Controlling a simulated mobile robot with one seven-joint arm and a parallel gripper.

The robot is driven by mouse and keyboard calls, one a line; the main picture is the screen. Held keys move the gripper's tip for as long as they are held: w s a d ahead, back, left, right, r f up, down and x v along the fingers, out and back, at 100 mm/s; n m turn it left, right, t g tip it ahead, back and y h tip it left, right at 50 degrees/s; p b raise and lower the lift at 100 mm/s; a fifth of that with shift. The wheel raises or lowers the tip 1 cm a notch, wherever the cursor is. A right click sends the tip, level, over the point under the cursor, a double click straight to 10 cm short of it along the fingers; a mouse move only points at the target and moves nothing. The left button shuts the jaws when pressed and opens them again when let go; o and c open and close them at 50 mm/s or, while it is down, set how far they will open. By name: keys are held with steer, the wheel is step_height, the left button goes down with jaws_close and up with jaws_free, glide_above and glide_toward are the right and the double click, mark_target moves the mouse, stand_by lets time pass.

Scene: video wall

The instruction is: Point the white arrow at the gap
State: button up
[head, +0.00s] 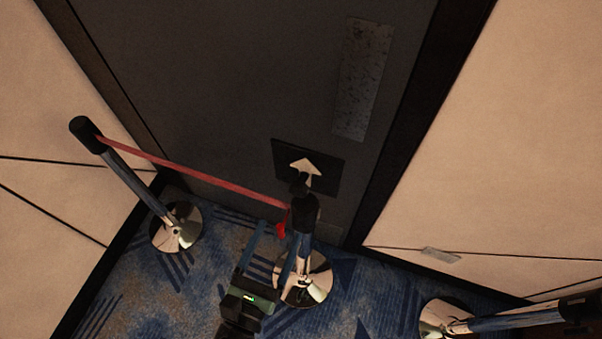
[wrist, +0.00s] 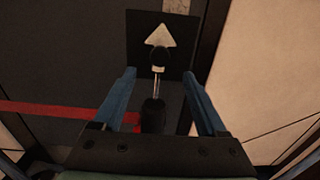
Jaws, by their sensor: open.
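A black square sign (head: 327,178) with a white arrow (head: 304,166) stands on top of the middle post (head: 304,212). In the wrist view the white arrow (wrist: 160,37) points up, towards the dark wall. My gripper (head: 279,236) is open on the near side of the middle post. In the wrist view its blue fingers (wrist: 159,80) lie left and right of the thin stem under the sign (wrist: 181,57); I cannot tell how far away the stem is. The gap is between the middle post and the right post (head: 500,323), where no belt shows.
A red belt (head: 190,172) runs from the left post (head: 131,181) to the middle post. A dark wall panel (head: 230,80) stands close behind the sign, with beige walls (head: 510,150) on both sides. Blue patterned carpet (head: 375,290) is clear between the middle and right posts.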

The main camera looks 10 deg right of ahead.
mark_target(297, 192)
steer(key=p+x, duration=0.2)
steer(key=x, duration=0.8)
steer(key=shift+r, duration=0.1)
steer(key=shift+x, duration=0.8)
steer(key=shift+c, duration=0.3)
jaws_close()
